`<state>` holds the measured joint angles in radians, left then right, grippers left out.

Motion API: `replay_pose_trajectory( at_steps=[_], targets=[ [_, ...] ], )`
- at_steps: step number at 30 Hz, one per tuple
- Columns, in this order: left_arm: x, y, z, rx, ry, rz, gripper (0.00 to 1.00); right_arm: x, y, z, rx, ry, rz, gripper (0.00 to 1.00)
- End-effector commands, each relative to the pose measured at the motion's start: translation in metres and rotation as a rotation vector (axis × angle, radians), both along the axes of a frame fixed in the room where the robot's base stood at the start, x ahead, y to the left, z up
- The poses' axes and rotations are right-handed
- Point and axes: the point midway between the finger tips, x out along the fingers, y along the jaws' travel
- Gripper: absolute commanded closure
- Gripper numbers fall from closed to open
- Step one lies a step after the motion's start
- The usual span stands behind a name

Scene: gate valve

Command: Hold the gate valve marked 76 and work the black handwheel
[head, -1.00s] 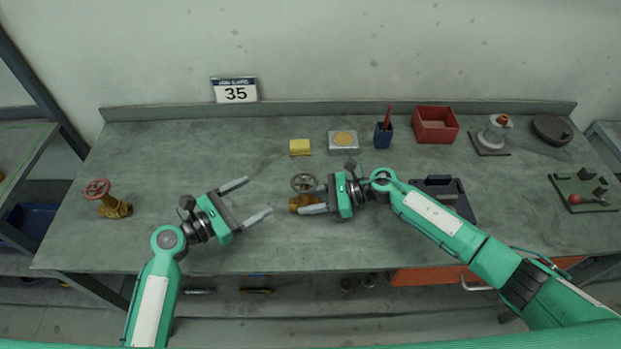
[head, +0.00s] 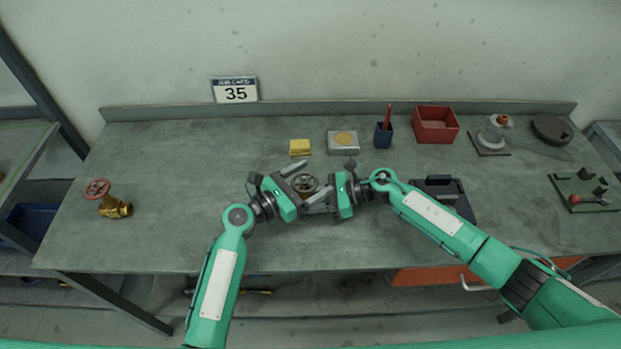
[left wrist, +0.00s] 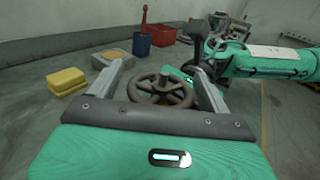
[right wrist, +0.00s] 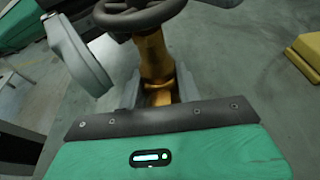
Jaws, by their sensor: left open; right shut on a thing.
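A brass gate valve (right wrist: 155,62) with a black handwheel (head: 305,184) stands near the table's middle. Its body is mostly hidden in the head view, and I can read no number on it. My right gripper (head: 323,202) is shut on the brass body from the right, below the wheel. My left gripper (head: 307,181) is open, its fingers on either side of the black handwheel. The wheel also shows between those fingers in the left wrist view (left wrist: 161,92); I cannot tell whether they touch it. Another brass valve with a red handwheel (head: 97,188) lies at the left.
The wall card (head: 235,91) reads 35. Behind the grippers are a yellow block (head: 300,147), a grey box (head: 343,143), a blue cup (head: 383,135) and a red bin (head: 436,125). A dark tray (head: 455,205) lies under my right arm. The left-middle table is clear.

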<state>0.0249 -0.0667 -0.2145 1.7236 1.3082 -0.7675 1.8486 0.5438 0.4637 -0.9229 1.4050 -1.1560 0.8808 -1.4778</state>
Motion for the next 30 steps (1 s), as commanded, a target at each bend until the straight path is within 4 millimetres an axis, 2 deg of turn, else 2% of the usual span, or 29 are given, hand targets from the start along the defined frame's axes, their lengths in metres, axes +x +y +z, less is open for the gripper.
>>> replay_pose_trajectory(
  at_steps=[9,11,16,17,23,30],
  targets=[
    [0.002,-0.0028,0.0,0.001,-0.001,0.0,0.2,-0.0007,-0.0002,-0.0017,-0.002,0.002,0.0,0.78],
    [0.0019,-0.0027,0.0,0.001,-0.001,0.0,0.29,-0.0007,-0.0002,-0.0017,-0.002,0.002,0.0,0.78],
    [0.0019,-0.0025,-0.0001,0.001,-0.001,0.0,0.63,-0.0007,-0.0002,-0.0017,-0.002,0.002,0.0,0.78],
    [0.0019,-0.0025,-0.0001,0.001,-0.001,0.0,0.65,-0.0007,-0.0002,-0.0017,-0.002,0.002,0.0,0.78],
    [0.002,-0.0024,-0.0003,0.002,-0.001,-0.012,0.65,-0.0007,-0.0003,-0.0017,-0.002,0.002,0.0,0.78],
    [0.0014,-0.0033,-0.0006,0.004,-0.001,-0.102,0.65,-0.0008,-0.0003,-0.0017,-0.002,0.001,0.001,0.78]
  ],
)
